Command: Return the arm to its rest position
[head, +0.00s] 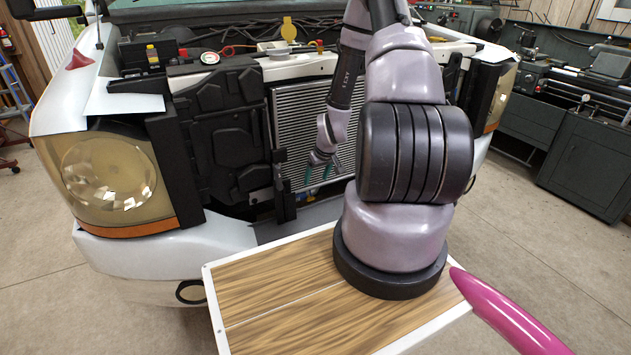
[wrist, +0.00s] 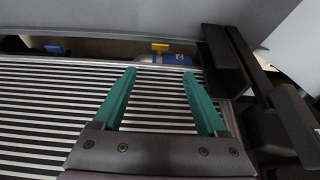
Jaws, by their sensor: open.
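My gripper (head: 320,174) is in front of the truck's radiator (head: 299,113), near its lower part, with the arm reaching forward from its round base. In the wrist view my gripper (wrist: 160,95) shows two teal fingers spread apart with nothing between them. The radiator's silver slats (wrist: 45,110) lie behind and beside the fingers. Whether the fingertips touch the radiator cannot be told. My arm hides the right part of the radiator in the head view.
The front bumper (head: 170,245) and left headlight (head: 112,180) flank the opening. A black panel (head: 222,125) stands left of the radiator. A yellow-handled blue part (wrist: 170,55) lies past the fingertips. Dark machines (head: 590,120) stand at right.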

